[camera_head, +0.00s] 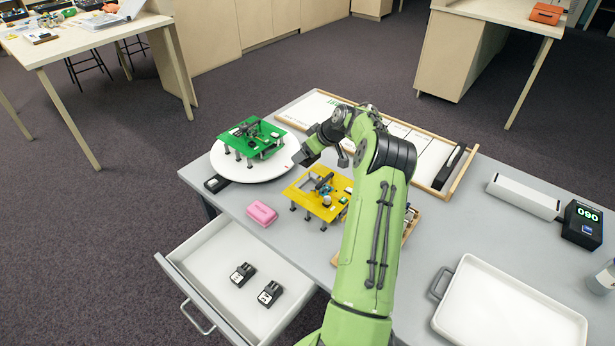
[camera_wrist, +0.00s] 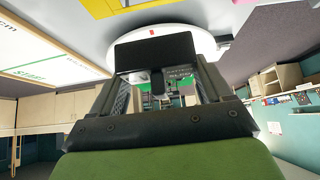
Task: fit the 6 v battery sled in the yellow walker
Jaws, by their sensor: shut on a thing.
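The yellow walker (camera_head: 322,196) stands on its short legs on the grey table, with small parts on its top plate. My gripper (camera_head: 308,153) is above and behind it, near the edge of the white turntable. In the wrist view my gripper (camera_wrist: 160,88) is shut on a black block, the battery sled (camera_wrist: 153,50), with pale lettering partly visible. The voltage on it cannot be read. Part of the walker's yellow plate (camera_wrist: 108,8) shows at the top of the wrist view. My arm hides part of the walker's right side.
A green walker (camera_head: 251,139) stands on the white turntable (camera_head: 231,172). A pink block (camera_head: 262,213) lies left of the yellow walker. The open drawer (camera_head: 215,262) holds two black sleds (camera_head: 269,293). A white tray (camera_head: 512,312) is at the right.

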